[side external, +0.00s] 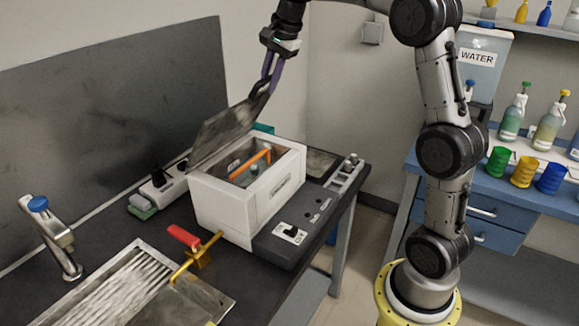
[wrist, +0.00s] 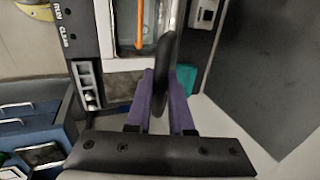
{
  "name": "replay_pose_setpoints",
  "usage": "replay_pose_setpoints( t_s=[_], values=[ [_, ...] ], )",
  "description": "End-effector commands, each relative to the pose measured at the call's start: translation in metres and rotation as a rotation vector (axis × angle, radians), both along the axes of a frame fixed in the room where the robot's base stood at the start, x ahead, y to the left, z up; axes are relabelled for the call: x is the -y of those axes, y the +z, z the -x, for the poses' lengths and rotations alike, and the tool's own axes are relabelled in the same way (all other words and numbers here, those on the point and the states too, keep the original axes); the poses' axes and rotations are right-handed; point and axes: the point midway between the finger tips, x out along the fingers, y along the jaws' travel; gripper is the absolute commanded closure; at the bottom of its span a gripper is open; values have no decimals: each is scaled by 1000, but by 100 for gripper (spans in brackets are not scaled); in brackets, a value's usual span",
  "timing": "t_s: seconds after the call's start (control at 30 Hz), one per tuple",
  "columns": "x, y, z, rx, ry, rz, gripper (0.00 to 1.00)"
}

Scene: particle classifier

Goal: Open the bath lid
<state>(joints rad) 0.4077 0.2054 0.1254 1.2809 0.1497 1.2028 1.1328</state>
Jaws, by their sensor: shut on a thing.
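The white bath (side external: 250,190) stands on the dark bench with its grey lid (side external: 226,134) raised and tilted back at a steep angle. The open top shows an orange item inside, and part of the bath interior also shows in the wrist view (wrist: 155,25). My gripper (side external: 263,92) is above the bath at the lid's upper edge, its purple fingers shut on the dark lid handle (side external: 257,103). In the wrist view the handle (wrist: 164,70) stands between the two purple fingers (wrist: 162,100). The exact contact is partly hidden by the fingers.
A sink (side external: 150,285) with a tap (side external: 50,235) and a red-handled yellow valve (side external: 190,245) lie left of the bath. A dark panel (side external: 110,95) stands behind the lid. A blue cabinet (side external: 490,215) with bottles and coloured cups stands at right.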

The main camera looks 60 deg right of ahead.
Motion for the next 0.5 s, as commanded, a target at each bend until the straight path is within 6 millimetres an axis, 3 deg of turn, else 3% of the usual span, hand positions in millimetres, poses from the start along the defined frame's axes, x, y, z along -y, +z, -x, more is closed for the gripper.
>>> replay_pose_setpoints(
  t_s=[0.5],
  values=[
    [0,4,-7,13,1,0,100]
  ],
)
